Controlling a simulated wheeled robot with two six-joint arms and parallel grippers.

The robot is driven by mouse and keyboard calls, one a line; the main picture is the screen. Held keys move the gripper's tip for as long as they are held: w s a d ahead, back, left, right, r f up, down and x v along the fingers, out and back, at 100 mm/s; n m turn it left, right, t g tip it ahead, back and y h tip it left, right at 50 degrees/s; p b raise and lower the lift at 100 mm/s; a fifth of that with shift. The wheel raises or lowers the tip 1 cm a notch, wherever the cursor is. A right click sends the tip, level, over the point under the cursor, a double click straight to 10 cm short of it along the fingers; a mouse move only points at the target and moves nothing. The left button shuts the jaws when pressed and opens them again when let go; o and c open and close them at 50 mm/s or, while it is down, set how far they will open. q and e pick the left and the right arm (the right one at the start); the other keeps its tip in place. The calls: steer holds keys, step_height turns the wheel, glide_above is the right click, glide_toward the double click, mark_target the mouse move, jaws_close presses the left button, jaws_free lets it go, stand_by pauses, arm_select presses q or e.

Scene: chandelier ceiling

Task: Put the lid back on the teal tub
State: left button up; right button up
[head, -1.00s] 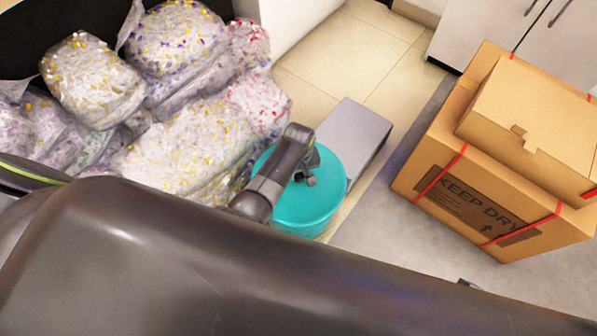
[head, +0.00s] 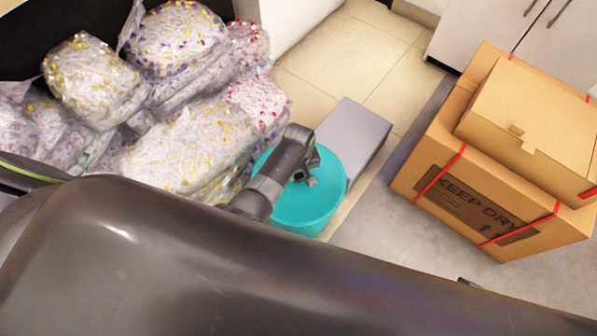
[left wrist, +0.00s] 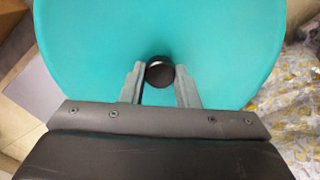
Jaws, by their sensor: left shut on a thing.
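The teal lid (head: 330,172) is a round disc with a small black knob (left wrist: 160,75) at its middle. My left gripper (head: 309,181) is over the lid, and in the left wrist view (left wrist: 160,68) its two fingers are on either side of the knob, shut on it. The teal tub (head: 303,226) is directly below the lid in the head view, with its curved side showing. The lid lines up with the tub's top, but I cannot tell whether it is fully seated. My forearm hides part of the lid's left side. My right gripper is not in view.
A grey box-like block (head: 358,135) stands right behind the tub. Clear bags of coloured scraps (head: 190,150) are piled close on the left. Stacked cardboard boxes (head: 470,190) stand to the right, with clear grey floor (head: 385,215) between them and the tub.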

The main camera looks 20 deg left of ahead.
arm_select(q)
steer(key=shift+p, duration=0.3)
steer(key=shift+f, duration=0.15)
stand_by(1.0)
steer(key=shift+p, duration=0.45)
stand_by(0.5)
steer(key=o, duration=1.6)
